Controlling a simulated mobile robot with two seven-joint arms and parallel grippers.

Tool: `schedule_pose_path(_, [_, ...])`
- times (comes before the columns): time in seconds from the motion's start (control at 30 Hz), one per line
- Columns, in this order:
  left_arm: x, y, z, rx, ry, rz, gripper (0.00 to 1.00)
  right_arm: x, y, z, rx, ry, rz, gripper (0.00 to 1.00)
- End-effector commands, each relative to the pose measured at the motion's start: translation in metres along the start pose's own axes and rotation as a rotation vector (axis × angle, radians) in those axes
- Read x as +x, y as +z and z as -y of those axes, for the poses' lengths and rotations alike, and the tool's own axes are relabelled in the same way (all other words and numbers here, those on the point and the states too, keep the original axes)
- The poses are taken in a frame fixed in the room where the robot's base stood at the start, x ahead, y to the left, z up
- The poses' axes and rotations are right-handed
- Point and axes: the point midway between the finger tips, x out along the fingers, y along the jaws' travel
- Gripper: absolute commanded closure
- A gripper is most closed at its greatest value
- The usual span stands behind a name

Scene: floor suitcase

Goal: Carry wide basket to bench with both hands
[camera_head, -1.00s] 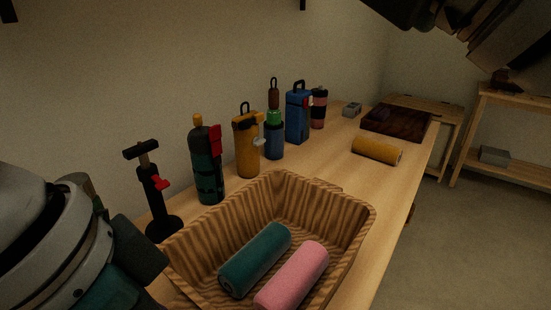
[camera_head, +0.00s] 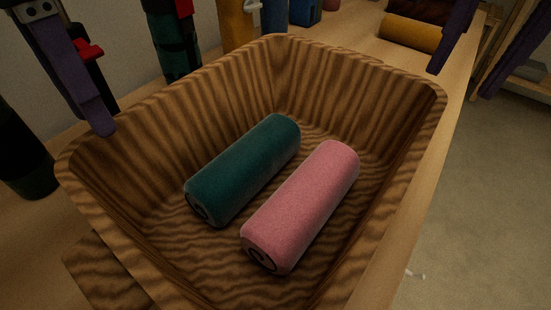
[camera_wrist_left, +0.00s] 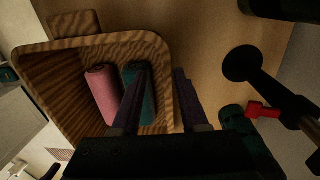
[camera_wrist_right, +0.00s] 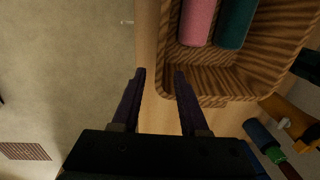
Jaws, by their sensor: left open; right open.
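The wide wooden basket (camera_head: 420,135), with dark stripes, rests upright on the wooden bench top. A teal roll (camera_head: 245,170) and a pink roll (camera_head: 302,205) lie side by side inside it. A handle tab (camera_head: 105,275) juts from its near left side. My left gripper (camera_wrist_left: 160,102) is open and empty; in its wrist view the fingers lie across the basket's rim. In the head view only one finger (camera_head: 100,125) clearly shows, over the left rim.
Several bottles, including a dark green one (camera_head: 175,45) and a yellow one (camera_head: 237,25), stand along the wall behind the basket. A yellow roll (camera_head: 410,32) lies farther along the bench. A pump with a red clip (camera_wrist_left: 262,110) stands beside the left gripper. Open floor (camera_head: 490,200) lies right.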

Motion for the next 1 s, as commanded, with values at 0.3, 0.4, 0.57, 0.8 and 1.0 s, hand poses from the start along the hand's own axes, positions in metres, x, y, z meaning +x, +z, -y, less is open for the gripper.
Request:
schedule_pose_path(0.3, [0.014,0.000,0.002,0.000,-0.001,-0.001,0.56,0.015,0.000,-0.001,0.000,0.001,-0.001,0.56])
schedule_pose_path(0.4, [0.014,0.000,0.002,0.000,-0.001,-0.002,0.56,0.015,0.000,-0.001,0.000,0.000,0.000,0.56])
schedule_pose_path(0.57, [0.019,0.000,0.001,-0.001,0.000,-0.001,0.56,0.020,0.001,-0.001,0.001,0.001,0.003,0.56])
schedule_pose_path(0.8, [0.054,0.000,0.001,0.000,0.002,0.002,0.56,0.054,0.002,-0.001,0.001,0.002,0.006,0.56])
schedule_pose_path(1.0, [0.087,0.000,0.001,-0.001,-0.001,0.001,0.56,0.088,0.002,-0.001,0.001,0.002,0.005,0.56])
